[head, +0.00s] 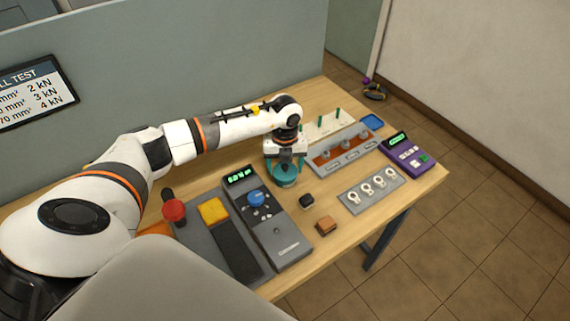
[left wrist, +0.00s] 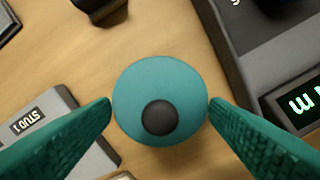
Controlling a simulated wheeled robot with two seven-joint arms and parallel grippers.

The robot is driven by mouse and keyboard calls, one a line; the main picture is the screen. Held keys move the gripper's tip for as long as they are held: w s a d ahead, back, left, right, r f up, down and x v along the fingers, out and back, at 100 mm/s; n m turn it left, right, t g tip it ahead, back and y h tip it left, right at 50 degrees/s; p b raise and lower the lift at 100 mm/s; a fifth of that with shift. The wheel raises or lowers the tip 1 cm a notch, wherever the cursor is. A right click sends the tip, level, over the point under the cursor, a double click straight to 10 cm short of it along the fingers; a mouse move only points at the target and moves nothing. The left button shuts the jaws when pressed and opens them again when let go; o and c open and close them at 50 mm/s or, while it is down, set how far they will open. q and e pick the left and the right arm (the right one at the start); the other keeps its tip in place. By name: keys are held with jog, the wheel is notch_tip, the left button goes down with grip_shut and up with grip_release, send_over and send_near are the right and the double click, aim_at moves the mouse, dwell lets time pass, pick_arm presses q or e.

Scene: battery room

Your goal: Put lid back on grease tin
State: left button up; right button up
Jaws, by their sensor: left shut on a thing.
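A round teal lid with a dark central knob lies between my left gripper's fingertips, seen from above in the left wrist view (left wrist: 187,80). The teal round thing (head: 286,181) also shows under the gripper in the head view, low over the wooden table. My left gripper (head: 286,164) is shut on the lid, with one textured teal finger at each side of its rim. Whatever is below the lid is hidden, so I cannot tell whether it rests on the grease tin. My right gripper is not in view.
A grey device with a blue knob (head: 256,198) stands just left of the gripper. A small black block (head: 306,201) and a brown block (head: 327,225) lie nearby. A stud rack (head: 345,150), a ring plate (head: 371,190) and a purple meter (head: 408,153) stand to the right.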

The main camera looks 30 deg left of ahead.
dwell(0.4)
pick_arm(q)
jog(key=o, duration=1)
jog(key=shift+o, duration=0.6)
jog(key=shift+r+p, duration=2.5)
jog(key=shift+r, duration=1.05)
jog(key=shift+c, duration=0.6)
